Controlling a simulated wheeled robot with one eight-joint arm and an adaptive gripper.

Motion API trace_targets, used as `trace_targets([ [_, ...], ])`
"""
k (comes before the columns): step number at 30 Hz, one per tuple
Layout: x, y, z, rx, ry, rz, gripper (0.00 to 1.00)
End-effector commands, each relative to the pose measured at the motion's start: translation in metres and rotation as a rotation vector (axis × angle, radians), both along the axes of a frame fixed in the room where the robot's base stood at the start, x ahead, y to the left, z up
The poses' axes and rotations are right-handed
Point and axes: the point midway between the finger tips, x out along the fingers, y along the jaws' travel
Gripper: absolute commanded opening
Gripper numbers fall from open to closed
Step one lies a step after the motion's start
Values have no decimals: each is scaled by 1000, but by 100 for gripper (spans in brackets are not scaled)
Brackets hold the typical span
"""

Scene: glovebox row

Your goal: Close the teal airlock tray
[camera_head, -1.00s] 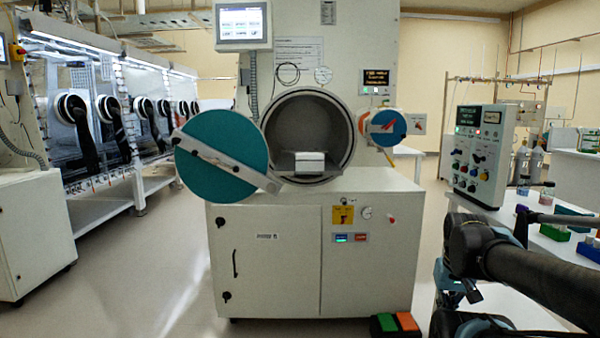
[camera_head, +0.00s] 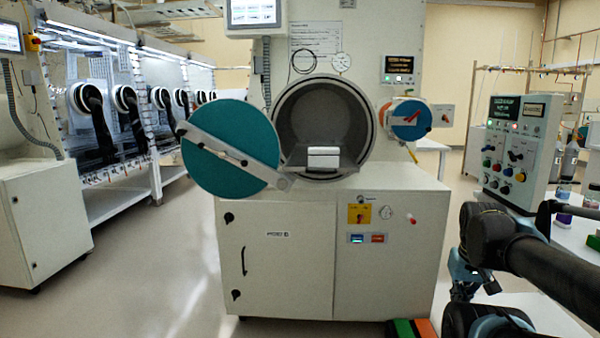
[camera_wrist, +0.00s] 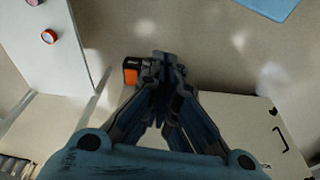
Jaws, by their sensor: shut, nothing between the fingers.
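The airlock's round teal door (camera_head: 230,149) stands swung open to the left of the round chamber (camera_head: 323,105). A grey tray (camera_head: 311,173) sticks out at the chamber mouth and carries a white box (camera_head: 323,157). How far the tray reaches inside is hidden by the box. My gripper (camera_wrist: 160,62) is shut and empty in the wrist view, pointing past a pale cabinet and the floor. It is apart from the tray. In the head view my arm is folded at the lower right, and the fingertips cannot be made out.
A smaller blue port door (camera_head: 411,119) is at the chamber's right. Green and orange foot pedals (camera_head: 412,328) lie on the floor before the cabinet (camera_head: 275,260). A control box (camera_head: 515,150) stands on the right bench. Gloveboxes line the left; floor between is clear.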

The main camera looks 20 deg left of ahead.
Motion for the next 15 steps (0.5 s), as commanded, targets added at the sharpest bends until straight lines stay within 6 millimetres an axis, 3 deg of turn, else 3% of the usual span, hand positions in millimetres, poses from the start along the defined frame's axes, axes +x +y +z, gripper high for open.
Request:
trace_targets([
  [8,45,21,53,-153,-27,444,0],
  [15,91,61,104,-328,-57,916,0],
])
